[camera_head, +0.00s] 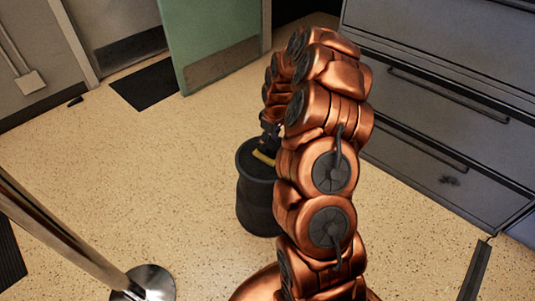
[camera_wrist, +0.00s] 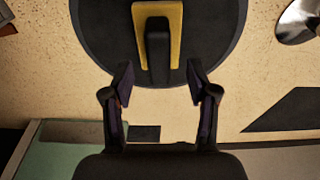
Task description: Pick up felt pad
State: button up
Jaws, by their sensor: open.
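A yellow pad with a dark strip along its middle, which I take to be the felt pad (camera_wrist: 140,40), lies on the dark round top of a black drum-like stand (camera_wrist: 95,40). In the head view the pad (camera_head: 263,158) shows as a small yellow strip on the stand (camera_head: 260,208), partly hidden by my arm. My gripper (camera_wrist: 160,80) is open and empty. In the wrist view its fingertips lie below the pad, spread wider than it, near the edge of the round top. In the head view my gripper (camera_head: 270,130) is just above the stand, mostly hidden.
Grey drawer cabinets (camera_head: 440,110) stand at the right. A metal post with a round base (camera_head: 150,283) is at the lower left. A green door (camera_head: 212,40) and a dark floor mat (camera_head: 146,84) are at the back. The speckled floor left of the stand is clear.

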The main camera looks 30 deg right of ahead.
aim_at(268, 146)
jog(key=f, duration=0.2)
jog(key=w+f+b, duration=0.1)
jog(key=f, duration=0.1)
jog(key=shift+f, duration=0.15)
jog(key=shift+c, duration=0.3)
grip_shut()
